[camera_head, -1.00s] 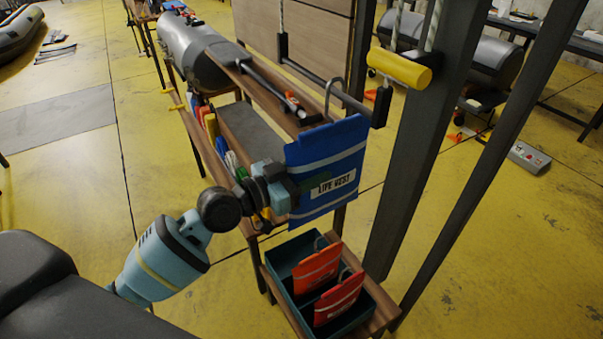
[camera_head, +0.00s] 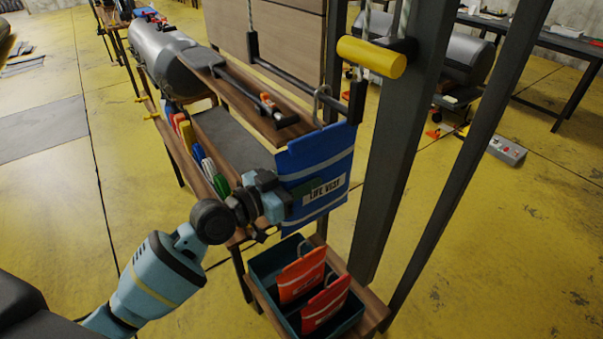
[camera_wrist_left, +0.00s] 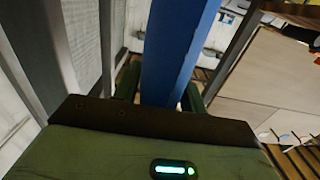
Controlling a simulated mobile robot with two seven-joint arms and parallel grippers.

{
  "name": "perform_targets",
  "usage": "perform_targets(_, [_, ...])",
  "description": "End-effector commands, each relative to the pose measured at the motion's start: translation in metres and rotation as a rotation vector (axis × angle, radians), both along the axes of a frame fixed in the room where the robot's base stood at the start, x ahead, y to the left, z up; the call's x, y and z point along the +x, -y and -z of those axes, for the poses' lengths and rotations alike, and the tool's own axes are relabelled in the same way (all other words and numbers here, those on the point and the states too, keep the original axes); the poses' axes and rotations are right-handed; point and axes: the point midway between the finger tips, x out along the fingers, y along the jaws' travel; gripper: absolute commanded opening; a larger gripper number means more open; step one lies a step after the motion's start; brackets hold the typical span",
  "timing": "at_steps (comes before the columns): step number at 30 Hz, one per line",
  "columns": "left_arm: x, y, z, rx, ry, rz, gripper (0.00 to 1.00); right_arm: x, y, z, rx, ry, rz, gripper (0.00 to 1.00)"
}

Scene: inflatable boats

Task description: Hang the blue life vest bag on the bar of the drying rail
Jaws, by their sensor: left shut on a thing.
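The blue life vest bag (camera_head: 320,158), with pale stripes and a "LIFE VEST" label, is held upright and slightly tilted. My left gripper (camera_head: 294,198) is shut on its lower left part. The bag's grey hook (camera_head: 320,102) rises from its top and overlaps the dark bar of the drying rail (camera_head: 290,72) near the bar's right end. I cannot tell whether the hook is over the bar or only beside it. In the left wrist view the bag (camera_wrist_left: 178,45) shows edge-on as a blue strip between the fingers. My right gripper is not in view.
A dark box (camera_head: 262,268) with two orange-red bags stands on a low shelf below the blue bag. A yellow handle (camera_head: 371,58) hangs by dark posts (camera_head: 405,130) at right. A wooden rack (camera_head: 215,165) with coloured items stands behind my gripper.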

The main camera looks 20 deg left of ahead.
Motion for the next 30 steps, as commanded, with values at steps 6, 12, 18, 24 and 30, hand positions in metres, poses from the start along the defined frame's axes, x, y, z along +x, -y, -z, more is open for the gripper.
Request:
perform_targets(6, [0.0001,0.0,0.0003,-0.003,0.005,0.0,0.07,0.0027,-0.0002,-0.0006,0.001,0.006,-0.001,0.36])
perform_targets(12, [0.0001,0.0,-0.0002,-0.004,0.006,-0.001,0.07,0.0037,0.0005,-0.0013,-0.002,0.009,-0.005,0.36])
perform_targets(18, [0.0001,-0.0001,0.0005,-0.002,0.005,0.0,0.65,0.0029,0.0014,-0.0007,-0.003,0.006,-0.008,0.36])
perform_targets(24, [0.0,0.0,0.0015,-0.002,0.002,0.0,0.67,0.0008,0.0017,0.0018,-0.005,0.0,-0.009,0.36])
perform_targets(30, [-0.0061,-0.0051,0.0043,0.0,-0.002,-0.001,0.67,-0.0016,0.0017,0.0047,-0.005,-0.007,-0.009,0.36])
